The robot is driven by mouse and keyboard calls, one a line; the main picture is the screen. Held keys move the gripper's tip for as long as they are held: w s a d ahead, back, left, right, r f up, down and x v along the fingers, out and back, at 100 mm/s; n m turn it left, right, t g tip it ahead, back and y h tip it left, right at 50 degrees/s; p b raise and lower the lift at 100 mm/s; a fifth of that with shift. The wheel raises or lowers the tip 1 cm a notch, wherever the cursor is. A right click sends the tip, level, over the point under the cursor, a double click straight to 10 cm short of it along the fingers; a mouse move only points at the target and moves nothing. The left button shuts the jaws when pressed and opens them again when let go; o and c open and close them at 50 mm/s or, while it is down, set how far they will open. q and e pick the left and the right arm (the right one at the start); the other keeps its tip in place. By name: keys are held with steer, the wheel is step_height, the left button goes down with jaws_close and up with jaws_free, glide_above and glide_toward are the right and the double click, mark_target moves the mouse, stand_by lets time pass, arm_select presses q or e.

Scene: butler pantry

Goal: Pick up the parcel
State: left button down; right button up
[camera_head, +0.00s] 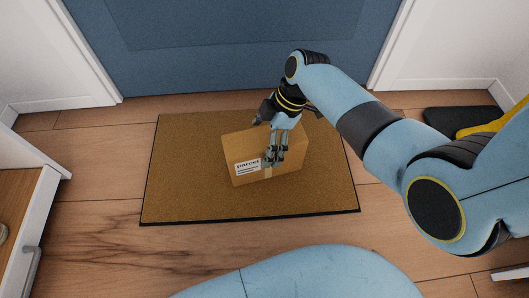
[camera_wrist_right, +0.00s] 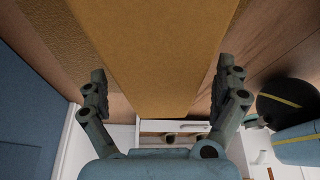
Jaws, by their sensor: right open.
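The parcel is a brown cardboard box (camera_head: 240,148) with a white label reading "parcel" and a pale tape strip. It rests on the brown doormat (camera_head: 185,190) in the head view. My right gripper (camera_head: 275,158) is over the box, its fingers in front of the box's near side in that view. In the right wrist view the box (camera_wrist_right: 155,50) fills the space ahead, between the two spread fingers of the right gripper (camera_wrist_right: 162,85). The fingers are open, with visible gaps to the box on both sides. My left gripper does not show.
A blue door (camera_head: 230,45) with white frames stands behind the mat. A white cabinet with a wooden top (camera_head: 20,205) is at the left. A dark mat with a yellow item (camera_head: 480,128) lies at the right. Wooden floor around the doormat is clear.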

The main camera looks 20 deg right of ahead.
steer(key=shift+f, duration=0.25)
stand_by(0.5)
steer(key=c, duration=1.7)
